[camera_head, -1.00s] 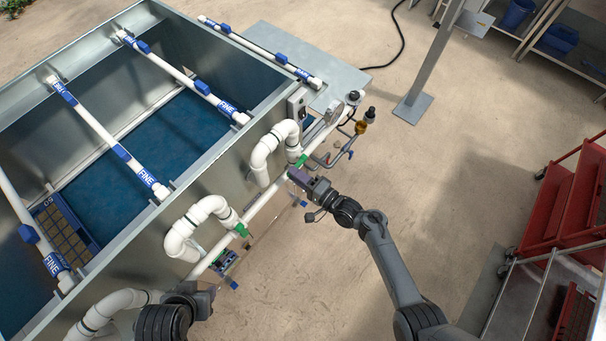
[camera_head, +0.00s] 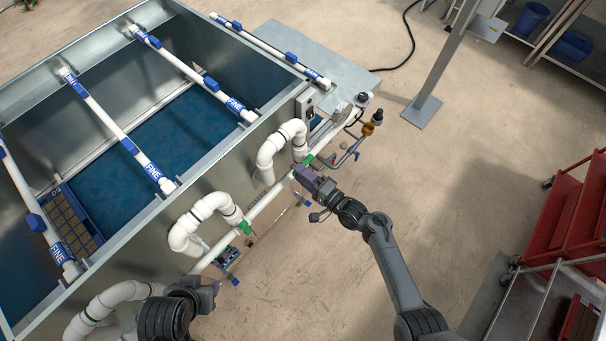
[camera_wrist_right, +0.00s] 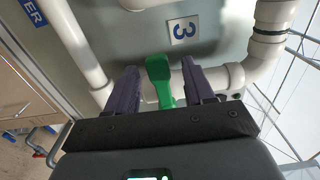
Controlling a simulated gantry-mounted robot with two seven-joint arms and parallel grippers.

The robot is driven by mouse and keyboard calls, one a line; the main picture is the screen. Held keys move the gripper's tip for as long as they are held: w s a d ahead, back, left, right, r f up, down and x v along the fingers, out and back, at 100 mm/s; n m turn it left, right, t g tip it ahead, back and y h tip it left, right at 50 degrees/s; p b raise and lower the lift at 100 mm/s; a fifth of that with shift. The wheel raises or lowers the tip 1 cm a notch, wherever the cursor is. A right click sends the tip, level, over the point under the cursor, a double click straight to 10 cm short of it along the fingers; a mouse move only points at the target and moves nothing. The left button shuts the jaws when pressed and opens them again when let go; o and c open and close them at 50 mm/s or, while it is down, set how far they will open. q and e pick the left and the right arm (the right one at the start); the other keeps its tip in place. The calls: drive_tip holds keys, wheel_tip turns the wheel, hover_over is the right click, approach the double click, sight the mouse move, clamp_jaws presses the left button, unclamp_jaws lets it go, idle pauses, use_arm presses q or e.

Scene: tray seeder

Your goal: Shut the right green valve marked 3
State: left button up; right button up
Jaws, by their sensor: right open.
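The green valve (camera_wrist_right: 158,72) under the label marked 3 (camera_wrist_right: 183,30) has a flat handle on a white pipe. In the right wrist view the handle stands between the two purple fingers of my right gripper (camera_wrist_right: 160,80), with a gap on each side. The fingers are open. In the head view this gripper (camera_head: 303,175) is at the pipe, just below the green valve (camera_head: 308,159). My left gripper (camera_head: 207,292) is at the lower left by the tank; its fingers cannot be made out.
Another green valve (camera_head: 246,227) sits further left on the same white pipe (camera_head: 268,201). Looped white pipes (camera_head: 266,150) stand out from the metal tank wall. A red cart (camera_head: 568,205) is at the right. The floor between is clear.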

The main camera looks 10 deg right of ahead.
drive_tip(key=v, duration=1)
drive_tip(key=shift+s+d, duration=0.2)
drive_tip(key=shift+s, duration=0.05)
